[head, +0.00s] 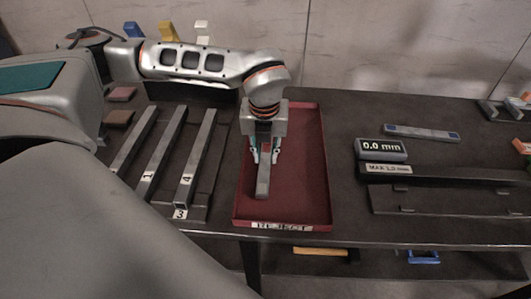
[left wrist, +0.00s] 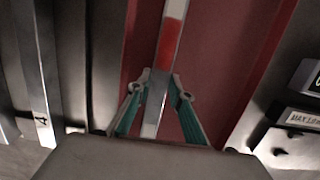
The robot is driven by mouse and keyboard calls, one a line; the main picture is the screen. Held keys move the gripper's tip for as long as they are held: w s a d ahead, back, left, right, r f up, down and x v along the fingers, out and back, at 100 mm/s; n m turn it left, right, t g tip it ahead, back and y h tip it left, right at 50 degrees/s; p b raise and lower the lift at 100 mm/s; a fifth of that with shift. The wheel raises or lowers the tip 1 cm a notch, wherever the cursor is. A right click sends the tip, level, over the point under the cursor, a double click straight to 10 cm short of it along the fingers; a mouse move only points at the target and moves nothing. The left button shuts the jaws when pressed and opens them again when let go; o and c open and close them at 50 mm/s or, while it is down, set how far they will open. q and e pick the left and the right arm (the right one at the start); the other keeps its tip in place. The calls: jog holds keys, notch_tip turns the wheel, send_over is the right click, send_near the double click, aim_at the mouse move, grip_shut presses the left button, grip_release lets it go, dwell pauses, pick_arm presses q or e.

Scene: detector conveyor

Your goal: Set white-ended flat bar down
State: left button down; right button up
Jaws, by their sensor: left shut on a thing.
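My left gripper (head: 264,156) is over the red tray marked REJECT (head: 303,200), pointing down. Its fingers are shut on a grey flat bar (head: 263,183), which lies lengthwise over the tray's left part. In the left wrist view the bar (left wrist: 155,112) runs between the teal fingers (left wrist: 158,88). It has a red patch and a pale end beyond it. Whether the bar touches the tray floor I cannot tell. My right gripper is in neither view.
Left of the tray, several grey bars (head: 163,153) lie in a numbered rack. On the right are a 0.0 mm display (head: 381,150), a MAX label (head: 388,169) and a blue-ended flat bar (head: 422,132). The tray's right half is clear.

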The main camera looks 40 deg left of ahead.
aim_at(265, 162)
pick_arm(q)
jog(key=c, duration=1.8)
grip_release()
jog(key=shift+f, duration=0.1)
jog(key=shift+s+d+r+p, duration=0.15)
jog(key=shift+s+r+p, duration=0.1)
jog(key=shift+r, duration=1.8)
jog(key=shift+s+d+r+p, duration=0.15)
jog(key=shift+s+r, duration=0.1)
jog(key=shift+r, duration=1.75)
jog(key=shift+s+d+r+p, duration=0.15)
jog(key=shift+s+r+p, duration=0.1)
jog(key=shift+r, duration=1.8)
